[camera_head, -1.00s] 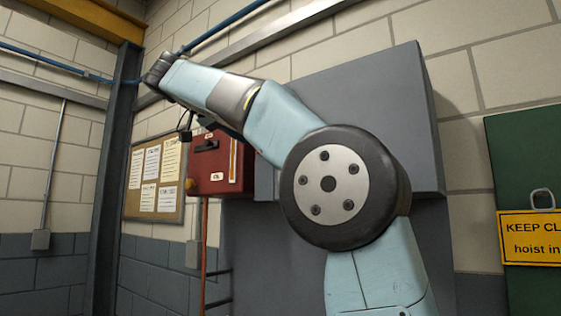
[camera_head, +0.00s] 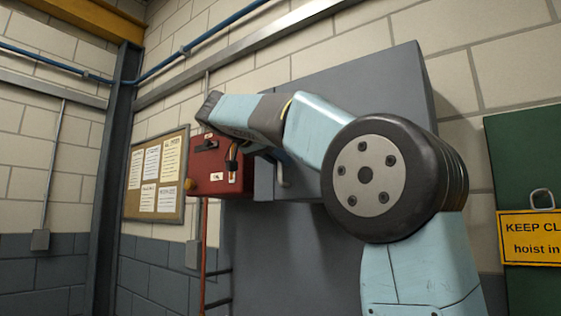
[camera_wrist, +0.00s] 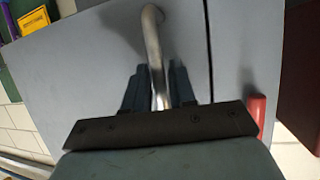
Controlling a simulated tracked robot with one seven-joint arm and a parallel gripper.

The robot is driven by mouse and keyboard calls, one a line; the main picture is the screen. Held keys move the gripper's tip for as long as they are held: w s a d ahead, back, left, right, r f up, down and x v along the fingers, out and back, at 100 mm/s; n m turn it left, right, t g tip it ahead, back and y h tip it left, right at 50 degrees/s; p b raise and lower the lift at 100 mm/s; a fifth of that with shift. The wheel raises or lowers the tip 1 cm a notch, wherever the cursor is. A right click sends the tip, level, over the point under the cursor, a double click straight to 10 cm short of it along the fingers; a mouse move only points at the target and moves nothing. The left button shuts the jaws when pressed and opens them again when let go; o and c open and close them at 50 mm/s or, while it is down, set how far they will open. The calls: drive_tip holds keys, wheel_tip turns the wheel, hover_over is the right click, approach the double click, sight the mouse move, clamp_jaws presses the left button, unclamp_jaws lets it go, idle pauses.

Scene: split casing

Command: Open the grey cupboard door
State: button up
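The grey cupboard door (camera_wrist: 80,70) is a flat grey panel, lying flush along a dark straight seam in the wrist view. A curved metal handle (camera_wrist: 152,30) stands out from it. The handle's lower end (camera_head: 283,172) also shows in the head view, below my arm. My gripper (camera_wrist: 157,82) is at the handle, with one dark finger on each side of the bar. The fingers are apart, with narrow gaps seeming to show beside the bar; contact is hard to judge.
A red box (camera_head: 213,183) is mounted just left of the cupboard, close to my wrist. A red pipe (camera_head: 203,250) runs down below it. A notice board (camera_head: 133,208) hangs further left. A green panel with a yellow sign (camera_head: 530,238) is at the right.

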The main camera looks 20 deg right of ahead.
drive_tip(key=shift+w+d+f, duration=0.15)
drive_tip(key=shift+d, duration=0.1)
clamp_jaws()
idle(0.4)
